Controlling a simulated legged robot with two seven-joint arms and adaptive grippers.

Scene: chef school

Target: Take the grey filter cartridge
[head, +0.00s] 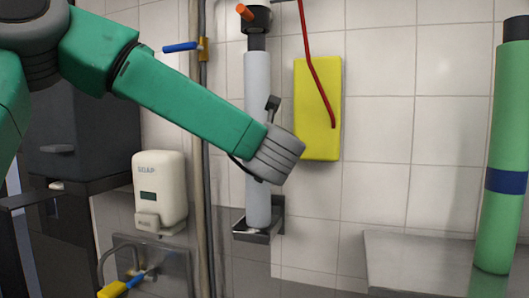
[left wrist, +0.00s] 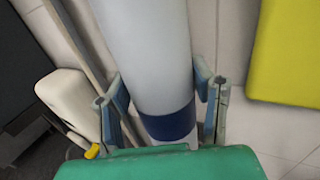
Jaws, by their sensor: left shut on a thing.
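The grey filter cartridge (head: 258,85) is a tall pale grey cylinder, upright against the tiled wall. Its top meets a dark fitting with an orange lever (head: 256,18), and its lower end is at a small metal bracket (head: 262,237). My left gripper (head: 270,142) is at its lower half, partly hidden by my own wrist. In the left wrist view the cartridge (left wrist: 150,50), with a dark blue band, lies between the two fingers of my left gripper (left wrist: 162,92), which is shut on it. My right gripper is not in view.
A yellow panel (head: 316,75) with a red tube across it is right of the cartridge. A green cylinder with a blue band (head: 503,145) stands far right. Pipes (head: 203,140) and a soap dispenser (head: 160,190) are to the left.

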